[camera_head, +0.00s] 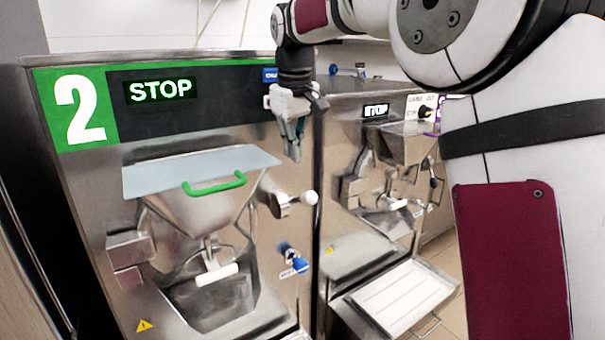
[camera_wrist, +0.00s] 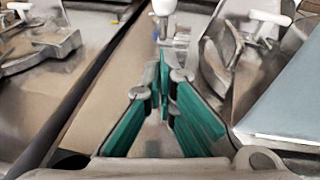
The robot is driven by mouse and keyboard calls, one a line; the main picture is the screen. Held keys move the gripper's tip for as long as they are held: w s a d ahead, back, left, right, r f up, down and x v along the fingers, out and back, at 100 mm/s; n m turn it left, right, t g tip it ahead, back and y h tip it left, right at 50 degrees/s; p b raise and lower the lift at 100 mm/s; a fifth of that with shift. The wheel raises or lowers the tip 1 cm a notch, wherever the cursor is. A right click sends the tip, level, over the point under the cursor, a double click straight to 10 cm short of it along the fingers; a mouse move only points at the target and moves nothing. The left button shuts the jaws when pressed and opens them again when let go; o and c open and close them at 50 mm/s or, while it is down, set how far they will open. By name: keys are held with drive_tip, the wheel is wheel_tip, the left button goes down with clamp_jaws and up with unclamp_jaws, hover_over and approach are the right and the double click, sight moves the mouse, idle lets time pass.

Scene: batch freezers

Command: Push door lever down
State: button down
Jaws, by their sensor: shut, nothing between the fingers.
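The door lever (camera_head: 293,200) is a metal arm with a round white knob (camera_head: 309,198). It sticks out to the right of the hopper on the freezer marked 2. My gripper (camera_head: 294,157) points down above the lever, with its teal fingers shut and empty. A gap shows between the fingertips and the knob. In the wrist view the white knob (camera_wrist: 164,7) is at the top centre, with its metal bracket (camera_wrist: 176,40) below it. The fingertips (camera_wrist: 163,58) are just below the knob in that picture.
Freezer 2 has a hopper lid with a green handle (camera_head: 215,186), a white-handled spout (camera_head: 216,274) and a blue knob (camera_head: 300,264). A second freezer (camera_head: 350,220) stands close on the right, with a tray (camera_head: 447,291) in front of it.

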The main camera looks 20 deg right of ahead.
drive_tip(key=p, duration=0.1)
hover_over(298, 200)
drive_tip(key=s, duration=0.1)
drive_tip(key=shift+d+f, duration=0.2)
drive_tip(key=shift+f, duration=1.3)
drive_tip(key=shift+d+f, duration=0.15)
drive_tip(key=shift+f, duration=1.3)
drive_tip(key=shift+f, duration=0.1)
